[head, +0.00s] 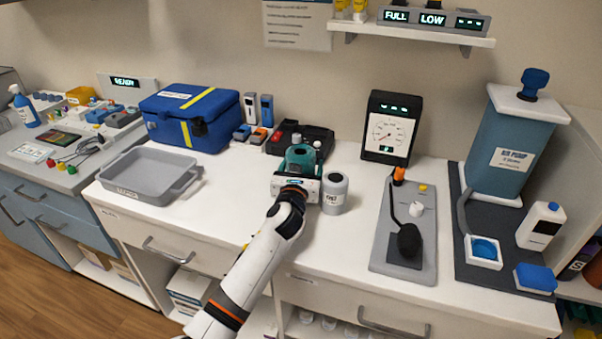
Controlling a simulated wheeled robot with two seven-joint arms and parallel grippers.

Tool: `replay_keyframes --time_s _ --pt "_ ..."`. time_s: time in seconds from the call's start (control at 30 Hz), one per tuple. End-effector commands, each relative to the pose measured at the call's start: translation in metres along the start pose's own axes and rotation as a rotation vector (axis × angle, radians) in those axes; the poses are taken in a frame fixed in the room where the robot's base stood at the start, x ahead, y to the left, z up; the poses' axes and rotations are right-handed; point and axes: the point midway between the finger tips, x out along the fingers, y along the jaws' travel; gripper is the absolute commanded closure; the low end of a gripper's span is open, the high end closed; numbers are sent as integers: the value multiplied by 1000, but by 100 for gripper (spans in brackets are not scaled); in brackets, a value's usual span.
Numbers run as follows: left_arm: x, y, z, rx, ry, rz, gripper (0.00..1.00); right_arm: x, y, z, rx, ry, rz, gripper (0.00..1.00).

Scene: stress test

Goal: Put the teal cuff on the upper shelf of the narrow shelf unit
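The teal cuff (299,155) is near the middle of the white counter, in front of a black tray. My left gripper (297,186) is right at its near side, and its white body covers the cuff's lower part. The fingertips are hidden, so I cannot tell whether they are open or shut on the cuff, or whether the cuff touches the counter. A shelf unit (574,284), perhaps the narrow one, shows partly at the right edge with bottles on it. My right gripper is not in view.
A grey canister (335,190) stands close to the right of my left gripper. A black tray (318,133) and a blue case (191,117) are behind. A grey bin (150,172) is to the left.

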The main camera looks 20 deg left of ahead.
Motion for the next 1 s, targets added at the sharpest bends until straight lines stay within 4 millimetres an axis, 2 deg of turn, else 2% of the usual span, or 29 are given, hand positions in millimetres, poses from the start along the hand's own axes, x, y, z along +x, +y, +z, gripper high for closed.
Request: replay_keyframes --time_s 0.27,0.5,0.77,0.87,1.0 --pt "3 0 0 0 0 1 26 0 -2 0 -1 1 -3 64" --pt "3 0 0 0 1 1 65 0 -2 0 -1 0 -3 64" --pt "3 0 -5 1 2 1 66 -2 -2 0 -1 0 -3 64" --pt "3 0 -20 2 6 1 66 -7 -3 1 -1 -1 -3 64" --pt "3 0 -49 3 8 1 66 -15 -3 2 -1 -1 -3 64"
